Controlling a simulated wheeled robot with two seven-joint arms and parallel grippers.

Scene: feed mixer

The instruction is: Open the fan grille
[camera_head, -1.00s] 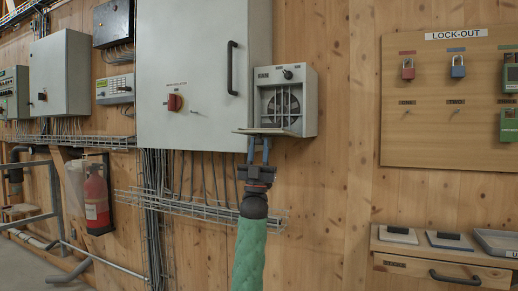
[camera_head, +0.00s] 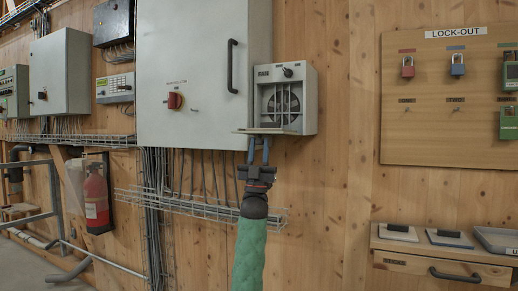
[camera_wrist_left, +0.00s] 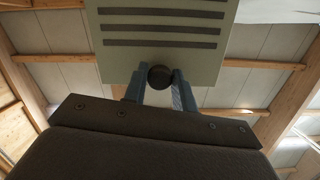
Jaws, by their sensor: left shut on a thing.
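The fan box (camera_head: 286,98) is mounted on the wooden wall, with a round fan (camera_head: 283,104) visible in its front opening. The fan grille (camera_head: 268,131) is hinged down and stands out from the bottom of the box, nearly level. In the left wrist view the slotted grille (camera_wrist_left: 160,62) is overhead, with a dark round knob (camera_wrist_left: 160,77) at its edge. My left gripper (camera_head: 259,146) comes from below, and its blue fingers (camera_wrist_left: 160,88) are shut on the knob. My right gripper is not in view.
A large grey cabinet (camera_head: 192,70) with a black handle stands directly left of the fan box. A wire cable tray (camera_head: 190,206) runs behind my left arm. A lock-out board (camera_head: 445,130) hangs at the right, above a wooden shelf (camera_head: 440,248). Bare wall lies between box and board.

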